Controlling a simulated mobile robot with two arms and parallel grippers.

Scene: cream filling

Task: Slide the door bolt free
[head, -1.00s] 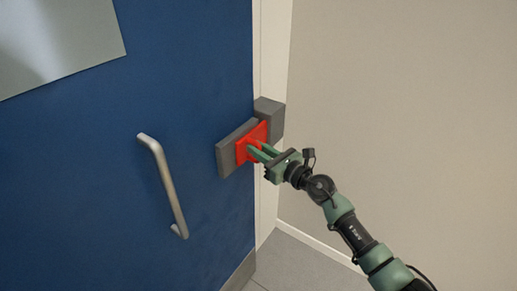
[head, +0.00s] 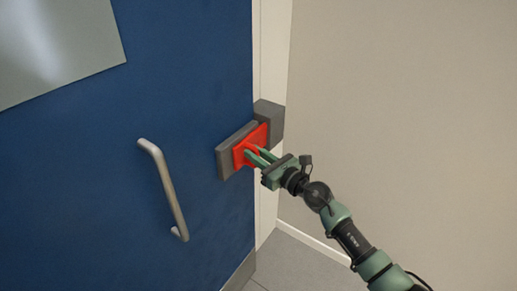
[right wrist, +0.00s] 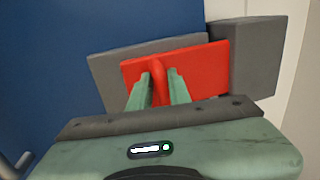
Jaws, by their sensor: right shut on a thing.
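The door bolt is a red plate (head: 241,154) on a grey backing plate (head: 224,161) fixed to the blue door (head: 180,80). Its right end meets the grey keeper block (head: 270,117) on the door frame. In the right wrist view the red plate (right wrist: 209,68) also reaches the keeper block (right wrist: 258,55); whether its end lies inside is hidden. My right gripper (head: 256,154) is shut on the bolt's red knob, which shows between the fingers in the right wrist view (right wrist: 159,80). My left gripper is not in view.
A metal pull handle (head: 165,188) stands out from the door left of the bolt. A pale panel (head: 60,40) is on the door's upper left. A beige wall (head: 400,110) is on the right, with grey floor (head: 290,265) below.

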